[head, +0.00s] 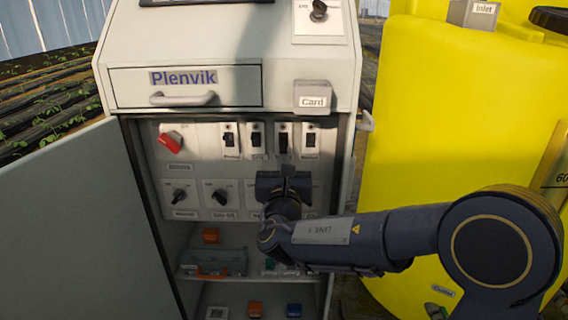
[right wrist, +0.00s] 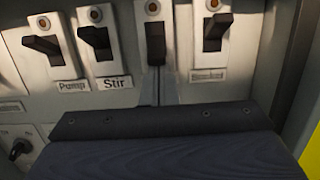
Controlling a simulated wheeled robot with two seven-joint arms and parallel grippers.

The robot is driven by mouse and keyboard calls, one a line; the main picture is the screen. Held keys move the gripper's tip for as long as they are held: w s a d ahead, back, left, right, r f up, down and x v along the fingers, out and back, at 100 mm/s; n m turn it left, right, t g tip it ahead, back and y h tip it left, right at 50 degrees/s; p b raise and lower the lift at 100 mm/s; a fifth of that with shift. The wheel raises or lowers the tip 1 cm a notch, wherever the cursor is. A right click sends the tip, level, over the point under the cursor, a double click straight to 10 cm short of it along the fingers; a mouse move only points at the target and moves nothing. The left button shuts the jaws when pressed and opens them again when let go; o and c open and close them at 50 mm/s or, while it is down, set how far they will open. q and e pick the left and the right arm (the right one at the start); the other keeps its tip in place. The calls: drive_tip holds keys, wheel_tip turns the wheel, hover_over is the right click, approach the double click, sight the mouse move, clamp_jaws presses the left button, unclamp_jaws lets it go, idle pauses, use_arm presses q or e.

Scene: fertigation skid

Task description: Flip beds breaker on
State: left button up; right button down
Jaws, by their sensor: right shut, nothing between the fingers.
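A row of breakers with dark levers sits on the cabinet's inner panel. In the right wrist view the left ones are labelled Pump (right wrist: 42,46) and Stir (right wrist: 97,40). The third breaker (right wrist: 155,42) has its label hidden behind my gripper; it also shows in the head view (head: 283,138). The rightmost breaker (right wrist: 215,30) has a blurred label. No Beds label is readable. My right gripper (head: 287,170) is shut and empty, its fingertips just below the third breaker; whether they touch it I cannot tell. My left gripper is out of view.
Left of the breakers is a red rotary switch (head: 170,142); knobs (head: 180,195) sit below. The open cabinet door (head: 70,220) stands at left. Lower shelves hold a toolbox (head: 212,263) and small blocks. A yellow tank (head: 450,120) stands at right.

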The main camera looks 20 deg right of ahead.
sight(284, 150)
drive_tip(key=r+g+p, duration=0.1)
drive_tip(key=p, duration=0.2)
drive_tip(key=r+g+y+p, duration=0.1)
drive_tip(key=g+p, duration=0.1)
drive_tip(key=p, duration=0.2)
drive_tip(key=s+g+p, duration=0.1)
drive_tip(key=p, duration=0.2)
drive_tip(key=shift+a+r+g+p, duration=0.15)
drive_tip(key=shift+r+g+p, duration=0.15)
drive_tip(key=shift+r+p, duration=0.1)
drive_tip(key=shift+s+r, duration=0.1)
drive_tip(key=shift+s, duration=0.1)
drive_tip(key=shift+r, duration=0.35)
drive_tip(key=shift+r+p, duration=0.1)
drive_tip(key=shift+p, duration=0.25)
